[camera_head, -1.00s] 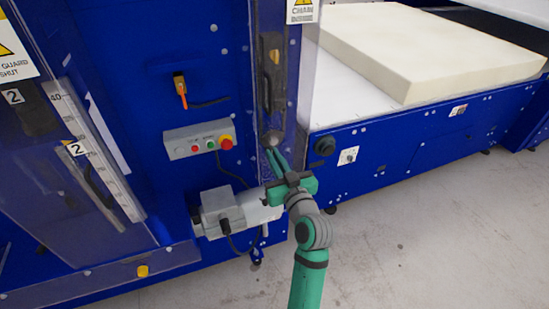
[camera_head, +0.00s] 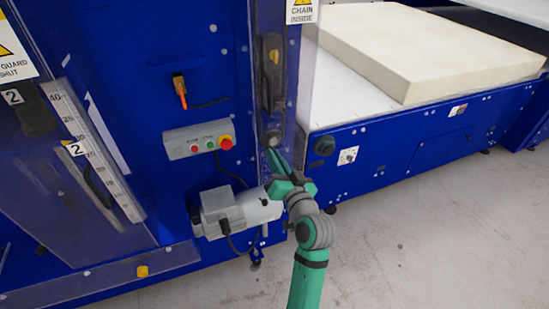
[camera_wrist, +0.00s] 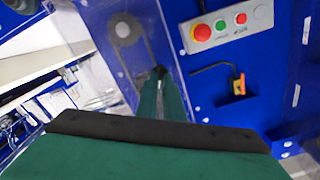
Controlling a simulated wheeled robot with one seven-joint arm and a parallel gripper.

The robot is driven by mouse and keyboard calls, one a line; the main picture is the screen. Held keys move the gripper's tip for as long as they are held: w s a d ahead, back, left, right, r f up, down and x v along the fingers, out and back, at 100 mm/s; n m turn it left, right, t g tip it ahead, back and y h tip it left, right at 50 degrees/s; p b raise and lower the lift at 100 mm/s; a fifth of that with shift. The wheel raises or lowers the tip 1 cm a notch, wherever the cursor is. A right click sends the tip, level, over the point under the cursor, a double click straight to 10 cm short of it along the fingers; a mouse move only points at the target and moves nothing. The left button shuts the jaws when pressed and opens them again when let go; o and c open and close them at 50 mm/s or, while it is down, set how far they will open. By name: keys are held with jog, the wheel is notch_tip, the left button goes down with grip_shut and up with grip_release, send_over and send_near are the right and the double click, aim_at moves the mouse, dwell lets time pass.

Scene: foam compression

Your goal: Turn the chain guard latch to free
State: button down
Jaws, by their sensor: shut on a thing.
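The clear chain guard (camera_head: 301,88) covers a dark chain and a round grey sprocket (camera_head: 272,139) on the blue machine's corner post. In the wrist view the sprocket (camera_wrist: 124,30) shows through the guard, up and left of my fingertips. My gripper (camera_head: 270,153) reaches the guard's lower part, just below the sprocket. In the wrist view its green fingers (camera_wrist: 160,74) are close together on a small dark piece at their tips. This looks like the latch, but the fingers mostly hide it and I cannot tell its angle.
A grey button box (camera_head: 199,139) and an orange-handled switch (camera_head: 180,90) are left of the guard. A grey motor (camera_head: 236,211) sits left of my gripper. A cream foam block (camera_head: 430,50) lies on the conveyor at right. The floor at lower right is clear.

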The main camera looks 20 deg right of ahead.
jog(key=m, duration=1.2)
jog(key=shift+d+f, duration=0.1)
jog(key=shift+f, duration=0.1)
jog(key=shift+m, duration=0.3)
jog(key=c, duration=1.9)
grip_release()
jog(key=s, duration=1)
jog(key=shift+s+d, duration=0.2)
jog(key=shift+s, duration=0.2)
